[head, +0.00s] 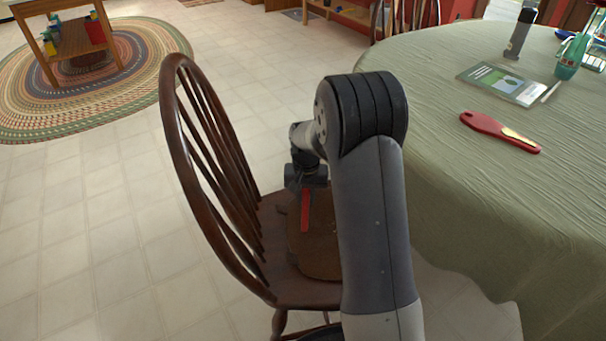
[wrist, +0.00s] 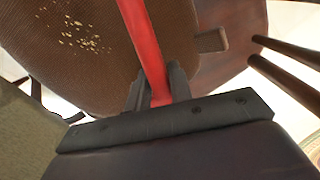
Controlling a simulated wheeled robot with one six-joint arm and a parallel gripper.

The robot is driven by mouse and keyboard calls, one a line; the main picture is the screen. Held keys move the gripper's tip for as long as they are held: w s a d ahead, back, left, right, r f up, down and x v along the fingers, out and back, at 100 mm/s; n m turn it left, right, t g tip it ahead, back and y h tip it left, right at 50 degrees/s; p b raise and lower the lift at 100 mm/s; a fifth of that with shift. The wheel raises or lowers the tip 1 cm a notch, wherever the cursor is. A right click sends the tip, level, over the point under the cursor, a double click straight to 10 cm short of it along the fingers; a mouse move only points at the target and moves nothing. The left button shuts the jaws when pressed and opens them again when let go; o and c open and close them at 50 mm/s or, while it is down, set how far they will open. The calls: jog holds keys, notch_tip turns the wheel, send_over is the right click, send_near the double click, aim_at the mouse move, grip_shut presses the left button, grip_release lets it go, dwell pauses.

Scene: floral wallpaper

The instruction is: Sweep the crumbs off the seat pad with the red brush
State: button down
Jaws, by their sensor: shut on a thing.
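My gripper (wrist: 155,97) is shut on the red brush (wrist: 143,40), whose red handle runs up out of the top of the wrist view. The brush's bristle end is out of that view. In the head view the red brush (head: 305,210) hangs down from my gripper (head: 306,186) over the seat. The brown seat pad (wrist: 105,72) lies on the wooden chair (head: 185,125); it shows partly behind my arm in the head view (head: 318,262). Pale crumbs (wrist: 84,38) lie scattered on the pad, left of the handle. I cannot tell whether the brush touches the pad.
A table with a green cloth (head: 455,175) stands right of the chair, holding a red-handled spreader (head: 500,131), a book (head: 502,82), and a green bottle (head: 570,57). The chair's spindled back rises at left. Open tiled floor (head: 110,215) lies left of the chair.

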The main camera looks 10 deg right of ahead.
jog(key=shift+r+p, duration=2.1)
jog(key=shift+r, duration=0.9)
